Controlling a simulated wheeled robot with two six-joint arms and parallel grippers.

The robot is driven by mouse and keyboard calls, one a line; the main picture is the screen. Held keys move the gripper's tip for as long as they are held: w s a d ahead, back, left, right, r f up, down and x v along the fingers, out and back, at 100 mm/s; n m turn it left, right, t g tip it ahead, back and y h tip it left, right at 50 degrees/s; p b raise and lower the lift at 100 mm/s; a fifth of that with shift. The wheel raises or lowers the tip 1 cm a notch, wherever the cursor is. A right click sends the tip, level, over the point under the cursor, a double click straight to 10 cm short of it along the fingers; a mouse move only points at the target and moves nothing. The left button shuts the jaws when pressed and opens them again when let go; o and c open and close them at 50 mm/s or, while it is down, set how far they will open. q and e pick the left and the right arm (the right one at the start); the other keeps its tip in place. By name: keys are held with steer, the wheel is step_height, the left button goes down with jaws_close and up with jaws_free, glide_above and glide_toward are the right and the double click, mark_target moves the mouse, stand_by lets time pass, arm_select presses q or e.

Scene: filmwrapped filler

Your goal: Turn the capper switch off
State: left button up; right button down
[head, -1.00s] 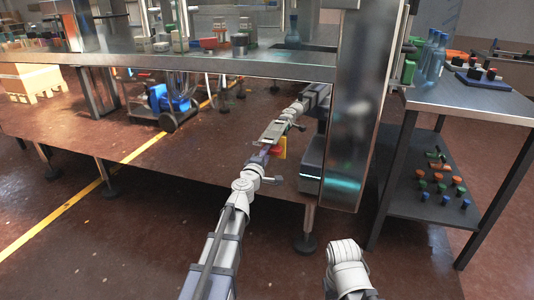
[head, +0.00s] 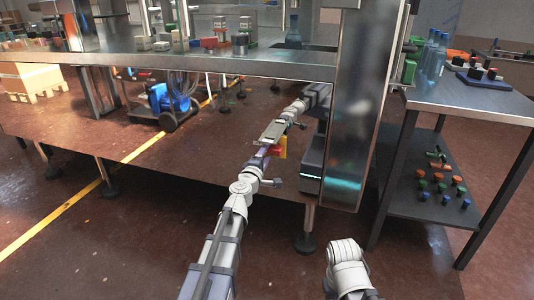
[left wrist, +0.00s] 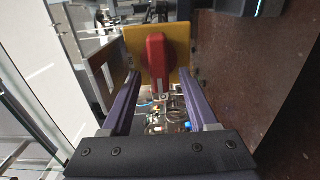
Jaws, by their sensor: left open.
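The capper switch is a red handle (left wrist: 156,56) on a yellow plate (left wrist: 178,40). In the left wrist view the handle stands upright in the picture, with a pale mark near its lower end. My left gripper (left wrist: 158,76) is open, with one purple finger on each side of the handle and gaps visible on both sides. In the head view the yellow plate (head: 283,147) shows small under the line's deck, with my left gripper (head: 264,152) close to it. That view does not show the fingertips clearly. My right gripper is out of view.
A tall steel post (head: 352,120) stands right of the switch. A side table (head: 500,101) with a lower shelf of coloured parts is at the right. The steel deck (head: 150,62) runs above the switch. The brown floor at front left is clear.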

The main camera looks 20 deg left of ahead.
arm_select(q)
steer(key=s, duration=0.6)
steer(key=shift+s, duration=0.15)
steer(key=s+d+f+m+g+h, duration=0.3)
steer(key=d+m, duration=0.2)
steer(key=d, duration=0.2)
steer(key=s+d+f+m+g+h+p, duration=0.1)
steer(key=s+d+f+m+g+h, duration=0.15)
steer(key=d+f+m, duration=0.4)
steer(key=s+d+m+g+h, duration=0.2)
steer(key=s+d+m+g, duration=0.15)
steer(key=d, duration=0.55)
steer(key=s+d+f+m+g+y, duration=0.1)
steer(key=s+f+m+g+y, duration=0.4)
steer(key=s+f, duration=0.55)
steer(key=s+a+m+g+y+p, duration=0.1)
steer(key=s+a+m+g+y, duration=0.1)
steer(key=s+a+g+y, duration=0.5)
step_height(320, 180, up, 38)
steer(key=s+d+t+h+p, duration=0.1)
steer(key=s+t+h+p, duration=0.1)
steer(key=p, duration=3.6)
steer(key=shift+s+d+t+h, duration=0.15)
steer(key=shift+d+t+h, duration=0.1)
steer(key=shift+t+h, duration=0.15)
